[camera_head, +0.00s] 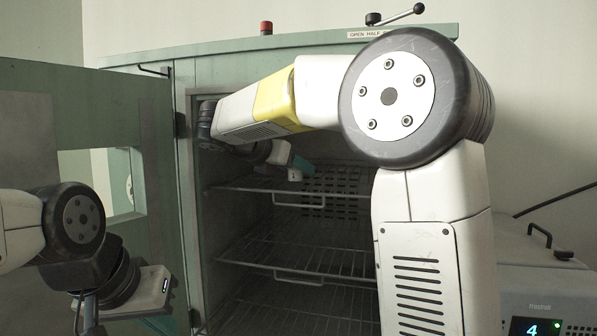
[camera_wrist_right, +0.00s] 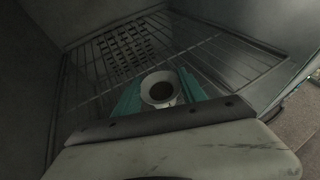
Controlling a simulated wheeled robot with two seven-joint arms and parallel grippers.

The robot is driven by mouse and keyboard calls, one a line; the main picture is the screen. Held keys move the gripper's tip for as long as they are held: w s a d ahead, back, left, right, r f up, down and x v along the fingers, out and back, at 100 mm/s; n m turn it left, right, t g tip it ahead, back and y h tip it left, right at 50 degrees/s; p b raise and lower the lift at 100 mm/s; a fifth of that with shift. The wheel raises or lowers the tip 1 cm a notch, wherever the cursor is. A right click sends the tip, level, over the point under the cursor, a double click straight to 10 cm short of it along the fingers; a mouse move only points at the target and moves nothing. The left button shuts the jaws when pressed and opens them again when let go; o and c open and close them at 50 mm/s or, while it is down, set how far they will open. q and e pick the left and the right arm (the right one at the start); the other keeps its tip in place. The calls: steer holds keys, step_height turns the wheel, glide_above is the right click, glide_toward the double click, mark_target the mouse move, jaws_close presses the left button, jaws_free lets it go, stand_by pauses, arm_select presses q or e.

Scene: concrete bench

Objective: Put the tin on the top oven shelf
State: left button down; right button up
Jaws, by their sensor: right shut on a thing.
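The tin (camera_wrist_right: 160,88) is a small pale, round, open-topped cup with a dark inside. My right gripper (camera_wrist_right: 160,94) has its teal fingers shut on the tin's two sides. In the head view the tin (camera_head: 294,175) hangs at the right gripper (camera_head: 296,168) inside the oven (camera_head: 190,215), over the wire top shelf (camera_head: 250,188). The shelf also shows in the wrist view (camera_wrist_right: 92,78). I cannot tell whether the tin touches it. My left gripper (camera_head: 150,292) is low at the left, by the open door; its fingers are not clear.
The green oven door (camera_head: 60,115) stands open on the left. Lower wire shelves (camera_head: 300,258) look empty. My right arm hides the oven's right side. The top shelf looks clear around the tin.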

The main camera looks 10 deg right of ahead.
mark_target(305, 184)
steer(key=w+d, duration=0.3)
steer(key=shift+w+d, duration=0.2)
steer(key=shift+d, duration=0.05)
steer(key=shift+f, duration=0.75)
steer(key=shift+f, duration=0.1)
steer(key=o, duration=1.3)
steer(key=shift+o, duration=0.2)
steer(key=shift+s+a+r, duration=0.25)
steer(key=shift+a, duration=0.05)
steer(key=v, duration=1.1)
